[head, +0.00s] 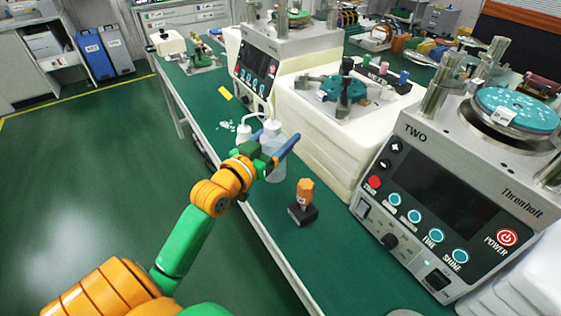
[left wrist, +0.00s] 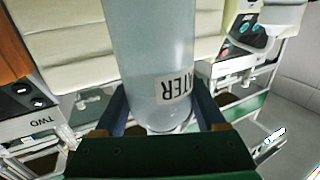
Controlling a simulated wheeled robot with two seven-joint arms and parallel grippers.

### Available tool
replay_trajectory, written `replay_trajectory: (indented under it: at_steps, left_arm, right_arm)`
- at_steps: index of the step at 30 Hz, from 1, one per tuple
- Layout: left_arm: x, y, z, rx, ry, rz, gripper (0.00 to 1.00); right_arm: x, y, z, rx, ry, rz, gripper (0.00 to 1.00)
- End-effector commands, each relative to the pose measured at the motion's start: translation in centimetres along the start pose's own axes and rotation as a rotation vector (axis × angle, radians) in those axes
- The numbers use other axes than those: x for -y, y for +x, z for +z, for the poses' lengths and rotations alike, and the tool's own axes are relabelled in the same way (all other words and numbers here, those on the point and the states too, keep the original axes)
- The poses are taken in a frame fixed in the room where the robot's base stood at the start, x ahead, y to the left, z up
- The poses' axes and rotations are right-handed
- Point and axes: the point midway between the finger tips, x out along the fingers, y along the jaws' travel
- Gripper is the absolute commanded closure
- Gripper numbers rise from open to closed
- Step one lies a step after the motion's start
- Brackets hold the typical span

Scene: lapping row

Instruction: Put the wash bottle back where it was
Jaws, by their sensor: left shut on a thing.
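The wash bottle (head: 276,168) is translucent with a white top and stands roughly upright near the left edge of the green bench. My left gripper (head: 279,153) is shut on it, with a blue finger across its body. In the left wrist view the bottle (left wrist: 155,45) fills the middle between the two fingers (left wrist: 162,118), and part of a WATER label reads upside down. I cannot tell whether its base touches the bench. My right gripper is not in view.
An orange-handled brush-like object (head: 304,199) on a dark base stands nearer on the bench (head: 262,205). A machine marked TWO (head: 430,190) stands at right. White stacked blocks (head: 318,135) stand behind the bottle. Small white scraps lie beyond.

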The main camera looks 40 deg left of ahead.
Motion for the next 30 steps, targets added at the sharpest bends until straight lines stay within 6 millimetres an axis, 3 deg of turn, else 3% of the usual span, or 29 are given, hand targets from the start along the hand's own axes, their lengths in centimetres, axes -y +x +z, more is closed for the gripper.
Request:
replay_trajectory:
  at_steps: [1, 6, 10, 19, 20, 21, 22, 30]
  left_arm:
    - [0.4, 0.7, 1.2, -0.002, 0.001, 0.0, 1.0]
    - [1.4, 2.2, 3.2, -0.002, 0.002, -0.001, 1.0]
    - [1.4, 2.4, 5.7, -0.001, 0.001, 0.0, 1.0]
    - [1.4, 2.3, 6.1, -0.004, 0.002, 0.0, 1.0]
    - [1.4, 2.3, 6.1, -0.002, 0.002, 0.0, 0.19]
    - [1.4, 2.3, 6.1, -0.002, 0.002, 0.0, 0.08]
    - [1.4, 2.3, 6.1, -0.002, 0.002, 0.0, 0.0]
    - [1.4, 2.1, 6.2, -0.001, 0.002, 0.0, 0.0]
  right_arm:
    - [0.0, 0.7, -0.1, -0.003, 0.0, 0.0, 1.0]
    - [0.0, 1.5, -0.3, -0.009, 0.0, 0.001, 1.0]
    - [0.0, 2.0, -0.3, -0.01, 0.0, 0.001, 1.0]
    - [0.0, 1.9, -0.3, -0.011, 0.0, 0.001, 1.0]
    - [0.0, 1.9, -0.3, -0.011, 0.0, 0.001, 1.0]
    - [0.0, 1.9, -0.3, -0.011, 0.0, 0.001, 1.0]
    - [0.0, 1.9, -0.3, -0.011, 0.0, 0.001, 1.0]
    - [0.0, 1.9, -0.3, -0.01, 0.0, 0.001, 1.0]
